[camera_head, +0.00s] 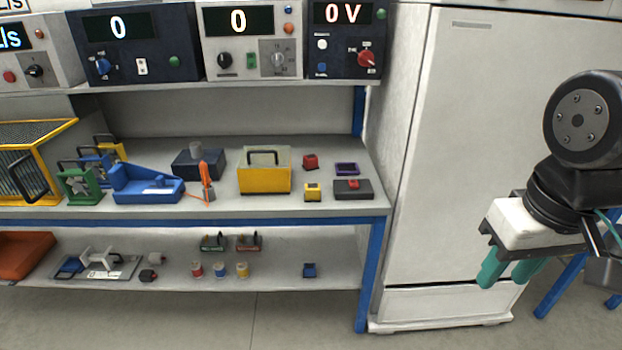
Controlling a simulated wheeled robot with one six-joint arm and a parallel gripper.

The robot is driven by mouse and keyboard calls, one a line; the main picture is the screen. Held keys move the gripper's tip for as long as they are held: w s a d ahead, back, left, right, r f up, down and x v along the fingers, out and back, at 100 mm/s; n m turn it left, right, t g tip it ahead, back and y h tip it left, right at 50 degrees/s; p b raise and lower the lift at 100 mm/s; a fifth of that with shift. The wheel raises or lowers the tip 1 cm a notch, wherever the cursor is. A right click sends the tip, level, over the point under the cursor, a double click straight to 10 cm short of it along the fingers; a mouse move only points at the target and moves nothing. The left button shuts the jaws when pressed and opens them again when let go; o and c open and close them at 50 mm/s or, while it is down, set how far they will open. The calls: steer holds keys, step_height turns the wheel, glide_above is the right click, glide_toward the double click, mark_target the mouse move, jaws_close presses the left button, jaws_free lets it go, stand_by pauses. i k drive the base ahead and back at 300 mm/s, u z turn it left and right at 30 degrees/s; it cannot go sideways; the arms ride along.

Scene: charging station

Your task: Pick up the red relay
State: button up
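A small red block (311,161), which looks like the red relay, sits on the workbench top behind a small yellow block (312,192) of similar shape. A dark box with a red part on top (353,189) is in front of that frame. My gripper (508,279) hangs at the right, in front of the white cabinet, well away from the red block. Its teal fingers point down with a gap between them, and nothing shows in it.
The yellow handled box (264,177) and an orange screwdriver (206,185) stand on the workbench (240,208). A shelf of instruments overhangs its back. The white cabinet (470,150) rises beside the bench's right end.

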mark_target(310, 161)
steer(key=u, duration=0.6)
steer(key=i, duration=0.35)
steer(key=u, duration=0.75)
steer(key=i, duration=1.35)
steer(key=z, duration=0.95)
steer(key=i, duration=0.4)
steer(key=z, duration=0.45)
